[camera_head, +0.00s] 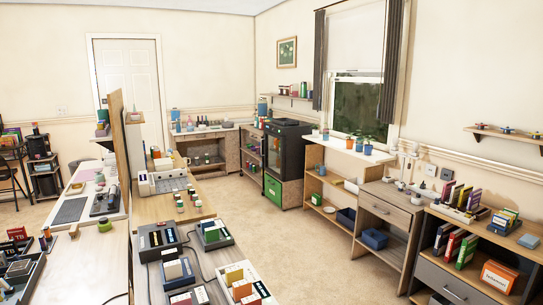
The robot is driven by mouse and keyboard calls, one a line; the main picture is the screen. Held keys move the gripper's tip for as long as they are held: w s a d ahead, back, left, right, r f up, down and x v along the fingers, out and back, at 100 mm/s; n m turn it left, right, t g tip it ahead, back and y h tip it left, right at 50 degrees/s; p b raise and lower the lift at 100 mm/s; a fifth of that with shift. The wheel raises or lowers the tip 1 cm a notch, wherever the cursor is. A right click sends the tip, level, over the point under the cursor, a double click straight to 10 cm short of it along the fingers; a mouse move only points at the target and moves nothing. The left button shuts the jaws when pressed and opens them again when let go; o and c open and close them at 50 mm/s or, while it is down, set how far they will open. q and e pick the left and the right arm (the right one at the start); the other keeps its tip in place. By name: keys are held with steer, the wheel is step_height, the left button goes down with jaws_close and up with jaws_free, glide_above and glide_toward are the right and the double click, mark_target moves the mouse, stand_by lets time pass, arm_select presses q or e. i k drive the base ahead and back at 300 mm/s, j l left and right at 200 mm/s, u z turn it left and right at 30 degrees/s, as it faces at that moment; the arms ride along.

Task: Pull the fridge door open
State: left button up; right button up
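A dark, tall appliance (285,150) with a front door stands in the far corner of the room, against the wall left of the window. It may be the fridge, but at this size I cannot be sure. Its front looks closed, and I cannot make out a handle. Neither of my grippers shows in this view.
A long table (185,208) with trays and small boxes runs along the left. Shelves and a drawer cabinet (388,213) line the right wall. The carpet (288,235) between them is clear.

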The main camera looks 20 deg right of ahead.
mark_target(283, 140)
steer(key=l+z, duration=0.35)
steer(key=i+l+z, duration=0.4)
steer(key=i+l, duration=0.15)
steer(key=l, duration=0.4)
steer(key=i+l+z, duration=0.35)
steer(key=i+l, duration=0.35)
steer(key=i+u, duration=0.25)
steer(key=i, duration=0.2)
steer(key=i+l+u, duration=0.2)
steer(key=i, duration=0.25)
steer(key=i+l+u, duration=0.25)
steer(key=i, duration=0.2)
steer(key=i+j+u, duration=0.2)
steer(key=i+u, duration=0.15)
steer(key=i, duration=0.75)
steer(key=i+l+u, duration=0.15)
steer(key=i+u, duration=0.15)
steer(key=i, duration=0.85)
steer(key=i+z, duration=0.15)
steer(key=i, duration=0.45)
steer(key=i+z, duration=0.15)
steer(key=i, duration=0.4)
steer(key=i+j+z, duration=0.15)
steer(key=i, duration=0.45)
steer(key=i+j+z, duration=0.15)
steer(key=i, duration=0.4)
